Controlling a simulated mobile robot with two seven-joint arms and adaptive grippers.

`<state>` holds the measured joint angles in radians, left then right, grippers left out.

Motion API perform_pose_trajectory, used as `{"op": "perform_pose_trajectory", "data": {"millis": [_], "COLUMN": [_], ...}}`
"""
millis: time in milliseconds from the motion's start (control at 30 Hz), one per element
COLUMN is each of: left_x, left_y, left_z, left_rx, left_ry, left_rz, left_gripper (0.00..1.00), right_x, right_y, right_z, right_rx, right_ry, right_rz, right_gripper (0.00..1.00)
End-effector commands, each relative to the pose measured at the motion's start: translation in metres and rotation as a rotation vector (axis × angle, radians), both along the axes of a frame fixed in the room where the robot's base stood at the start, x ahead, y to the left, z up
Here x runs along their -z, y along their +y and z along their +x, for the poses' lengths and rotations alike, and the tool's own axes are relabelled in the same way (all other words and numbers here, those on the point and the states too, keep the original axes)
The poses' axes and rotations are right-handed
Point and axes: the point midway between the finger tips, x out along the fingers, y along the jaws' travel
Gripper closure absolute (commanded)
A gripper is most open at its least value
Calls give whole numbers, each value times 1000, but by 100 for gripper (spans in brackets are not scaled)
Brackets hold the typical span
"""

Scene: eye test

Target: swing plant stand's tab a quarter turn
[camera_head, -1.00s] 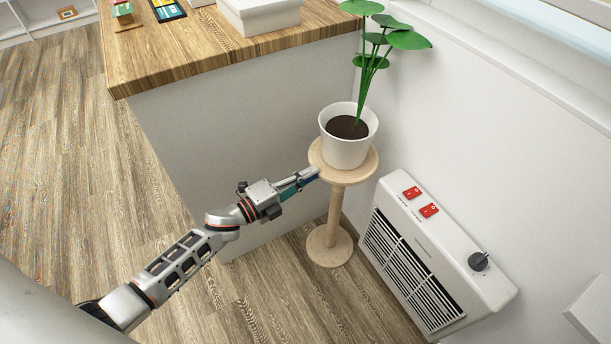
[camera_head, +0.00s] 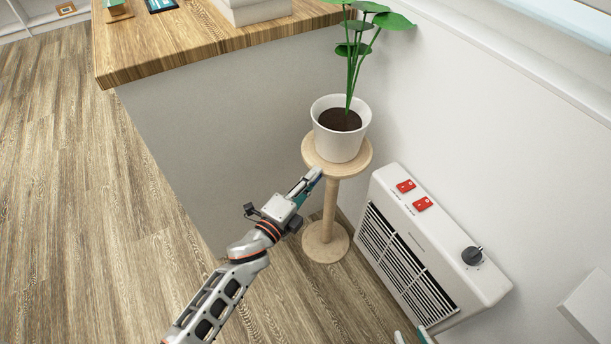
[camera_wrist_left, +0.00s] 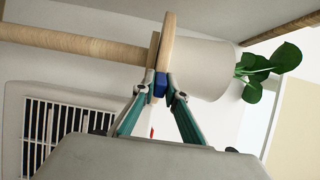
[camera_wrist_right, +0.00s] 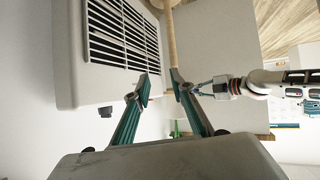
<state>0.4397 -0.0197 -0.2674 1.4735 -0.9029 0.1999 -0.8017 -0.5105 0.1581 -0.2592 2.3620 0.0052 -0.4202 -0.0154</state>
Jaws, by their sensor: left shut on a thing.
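The plant stand (camera_head: 329,208) is pale wood, with a round top, a thin post and a round base. It stands upright near the wall. Its blue tab (camera_wrist_left: 160,85) shows in the left wrist view at the underside of the round top. My left gripper (camera_head: 317,178) is at the near left rim of the stand's top, shut on the tab, with its fingertips (camera_wrist_left: 160,83) on either side; the fingers mostly hide the tab in the head view. My right gripper (camera_wrist_right: 161,86) is open and empty; only its fingertips (camera_head: 411,338) show at the head view's bottom edge.
A white pot (camera_head: 340,143) with a leafy plant (camera_head: 357,55) stands on the stand. A white heater (camera_head: 425,255) with red switches and a dark knob is close on the right. A wooden counter (camera_head: 180,50) is behind at left. Open floor (camera_head: 90,220) lies left.

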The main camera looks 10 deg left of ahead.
Motion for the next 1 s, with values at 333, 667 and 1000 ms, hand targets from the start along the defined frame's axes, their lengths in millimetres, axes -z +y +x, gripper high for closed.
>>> {"op": "perform_pose_trajectory", "data": {"millis": [333, 667, 1000], "left_x": [3, 1, 1], "left_y": [-1, -2, -2], "left_z": [-2, -1, -1], "left_rx": [-85, -102, -101], "left_ry": [5, 1, 1], "left_rz": [-1, 1, 1], "left_gripper": [100, 100, 72], "right_x": [-8, -8, -9], "right_y": [11, 12, 12], "right_z": [7, 7, 7], "right_rx": [4, 10, 8], "right_ry": [-20, -21, -22], "right_rz": [41, 48, 46], "right_gripper": [76, 76, 76]}}
